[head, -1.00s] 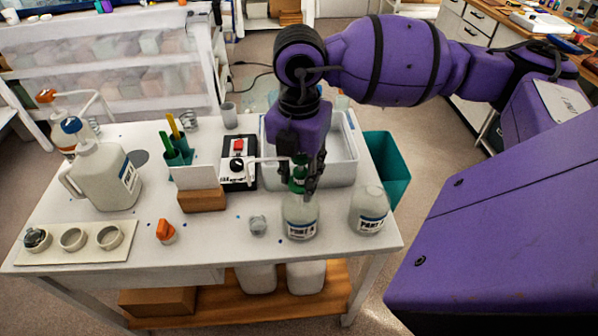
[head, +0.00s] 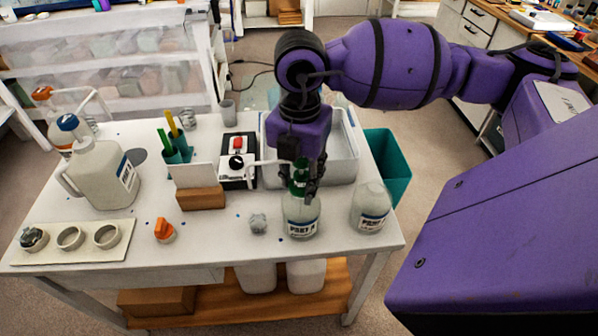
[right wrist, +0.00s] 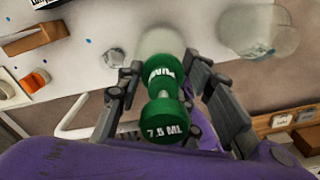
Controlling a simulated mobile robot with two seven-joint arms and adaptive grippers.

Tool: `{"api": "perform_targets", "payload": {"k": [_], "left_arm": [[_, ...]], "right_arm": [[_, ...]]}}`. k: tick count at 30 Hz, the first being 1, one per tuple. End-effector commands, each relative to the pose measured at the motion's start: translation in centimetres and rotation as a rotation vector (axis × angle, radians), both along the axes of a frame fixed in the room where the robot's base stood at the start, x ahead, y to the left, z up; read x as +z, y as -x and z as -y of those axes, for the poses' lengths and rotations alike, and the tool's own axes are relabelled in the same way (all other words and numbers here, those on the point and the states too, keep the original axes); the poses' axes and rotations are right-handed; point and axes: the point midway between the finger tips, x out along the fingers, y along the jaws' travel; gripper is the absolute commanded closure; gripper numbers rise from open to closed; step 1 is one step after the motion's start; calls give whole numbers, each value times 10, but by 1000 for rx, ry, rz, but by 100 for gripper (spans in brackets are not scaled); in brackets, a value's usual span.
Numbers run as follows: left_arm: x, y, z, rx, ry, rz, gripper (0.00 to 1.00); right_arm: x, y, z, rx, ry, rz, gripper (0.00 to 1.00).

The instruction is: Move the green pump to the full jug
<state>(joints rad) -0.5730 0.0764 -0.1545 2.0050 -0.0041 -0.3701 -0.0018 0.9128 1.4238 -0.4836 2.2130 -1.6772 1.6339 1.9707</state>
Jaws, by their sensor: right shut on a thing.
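The green pump (head: 299,187) is upright at the mouth of a clear jug (head: 300,218) with a white and blue label near the table's front edge. Its pale spout points left. My right gripper (head: 306,186) comes down from above and is shut on the pump. In the right wrist view the pump (right wrist: 163,112) reads "7.5 ML" and sits between the fingers of my right gripper (right wrist: 165,75). I cannot tell whether the pump is seated in the jug or just above it. A second similar jug (head: 370,207) stands to the right, without a pump. My left gripper is out of view.
A grey tray (head: 342,165) is behind the gripper. An orange-capped item (head: 164,231), grey piece (head: 258,223) and cup board (head: 88,252) lie in front.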

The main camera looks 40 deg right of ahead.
Motion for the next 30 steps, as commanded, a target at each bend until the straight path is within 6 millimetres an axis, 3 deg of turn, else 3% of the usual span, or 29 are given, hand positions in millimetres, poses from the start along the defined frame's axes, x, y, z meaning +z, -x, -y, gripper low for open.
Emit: {"api": "perform_targets", "payload": {"k": [17,30], "left_arm": [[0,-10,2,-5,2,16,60],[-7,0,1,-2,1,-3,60]], "right_arm": [[-3,0,0,0,1,1,96],[-11,0,0,0,0,1,96]]}}
